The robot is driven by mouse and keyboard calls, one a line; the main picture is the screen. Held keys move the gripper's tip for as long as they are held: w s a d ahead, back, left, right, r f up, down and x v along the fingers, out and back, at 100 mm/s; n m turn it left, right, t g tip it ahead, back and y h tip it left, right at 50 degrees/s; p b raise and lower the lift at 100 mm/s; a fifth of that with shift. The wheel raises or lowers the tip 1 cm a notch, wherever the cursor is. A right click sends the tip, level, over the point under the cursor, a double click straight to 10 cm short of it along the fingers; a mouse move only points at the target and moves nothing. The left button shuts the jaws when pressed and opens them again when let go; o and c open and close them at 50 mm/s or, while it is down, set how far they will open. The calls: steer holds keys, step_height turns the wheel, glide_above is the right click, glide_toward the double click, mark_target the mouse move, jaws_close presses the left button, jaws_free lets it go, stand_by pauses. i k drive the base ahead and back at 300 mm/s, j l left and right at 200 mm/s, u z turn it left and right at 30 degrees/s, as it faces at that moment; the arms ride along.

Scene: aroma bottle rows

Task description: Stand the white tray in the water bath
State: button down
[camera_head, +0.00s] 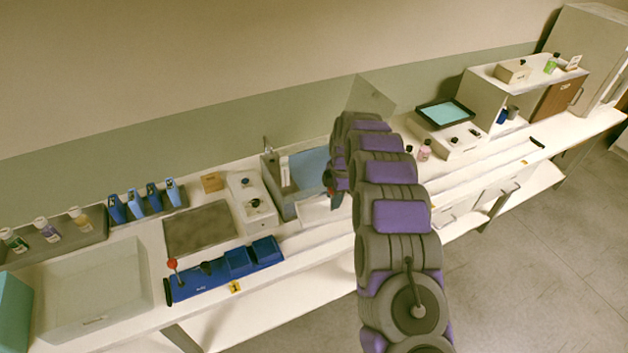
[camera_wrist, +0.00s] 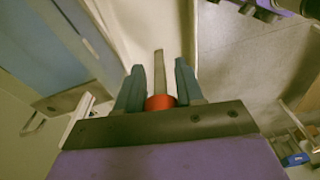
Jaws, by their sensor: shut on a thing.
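The water bath (camera_head: 284,206) is a grey open tank with blue water (camera_head: 309,163), in the middle of the bench in the head view. My gripper (camera_head: 334,192) is at its right front side, partly hidden by my arm. In the wrist view my gripper (camera_wrist: 160,72) is shut on a red knob (camera_wrist: 160,102), with a grey rod (camera_wrist: 159,70) running on beyond it. What the rod belongs to is hidden. A large pale shallow tray (camera_head: 140,256) lies at the bench's left end. I cannot tell whether it is the white tray.
A pale tilted panel (camera_head: 371,97) rises behind my arm. Left of the bath are a white control unit (camera_head: 250,203), a dark flat plate (camera_head: 198,229) and a blue rack (camera_head: 222,277) with a red-topped lever (camera_head: 172,264). A teal-screened device (camera_head: 445,113) and bottles stand right.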

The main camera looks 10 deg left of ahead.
mark_target(319, 182)
steer(key=i+j, duration=0.2)
steer(key=i, duration=0.3)
steer(key=i+j, duration=0.15)
steer(key=i, duration=0.3)
